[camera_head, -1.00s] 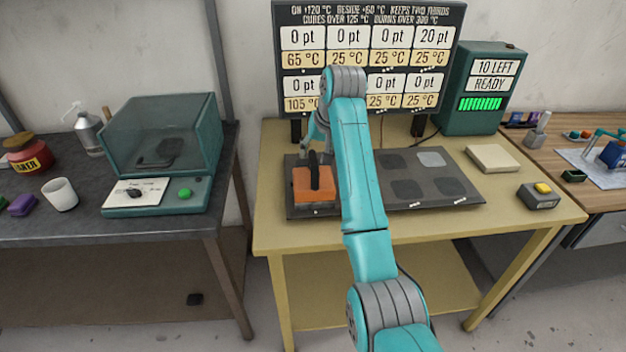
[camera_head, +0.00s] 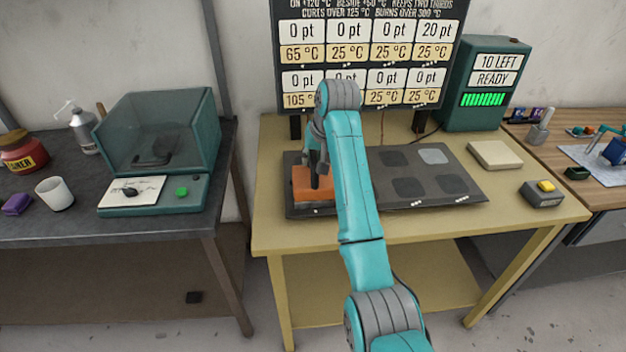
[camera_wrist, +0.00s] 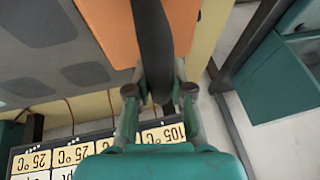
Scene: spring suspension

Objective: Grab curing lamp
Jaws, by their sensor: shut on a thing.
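The curing lamp, which I take to be the orange block (camera_head: 301,187) with a black handle, is on the left end of the dark plate (camera_head: 440,203) on the yellow bench. In the wrist view its orange body (camera_wrist: 110,28) is at the top, with the black handle (camera_wrist: 152,38) running over it. My gripper (camera_head: 317,168) is at the handle from above. In the wrist view the two fingers of my gripper (camera_wrist: 158,88) are shut on the handle, one on each side. My arm partly covers the lamp's right side in the head view.
Several dark square pads (camera_head: 408,188) lie on the plate to the right. A display board (camera_head: 366,60) stands close behind. A pale block (camera_head: 495,155) and a box with a yellow button (camera_head: 541,194) are farther right. A glass-hooded teal box (camera_head: 160,130) stands on the left bench.

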